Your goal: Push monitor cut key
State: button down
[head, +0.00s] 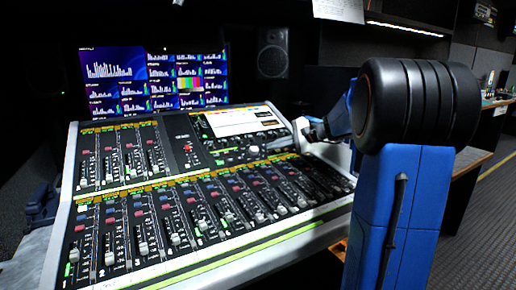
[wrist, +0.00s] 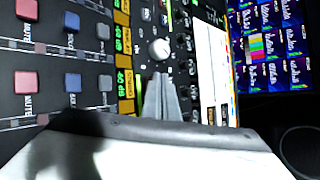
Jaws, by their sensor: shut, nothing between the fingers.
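The mixing console (head: 150,268) slopes up in front of me, with rows of faders, small keys and knobs. I cannot tell which small key is the monitor cut key; no label for it is readable. My gripper (wrist: 163,78) is shut and empty in the wrist view, its grey fingers pointing at the console's master section. The fingertips appear close to a round silver knob (wrist: 159,48); I cannot tell whether they touch the panel. In the head view the gripper end is at the console's right side, partly hidden by my arm.
Red and blue channel keys (wrist: 72,83) lie left of the fingers in the wrist view. A white-lit display (head: 240,122) is set in the console's upper part. Behind stand a wide monitor screen (head: 150,80) and a dark speaker (head: 272,52).

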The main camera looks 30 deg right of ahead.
jog(key=shift+s+r, duration=0.25)
jog(key=shift+r, duration=0.3)
notch_tip(320, 180, up, 6)
jog(key=s, duration=0.2)
jog(key=shift+s+f, duration=0.15)
jog(key=shift+f, duration=0.05)
jog(key=shift+s, duration=0.15)
dwell(0.6)
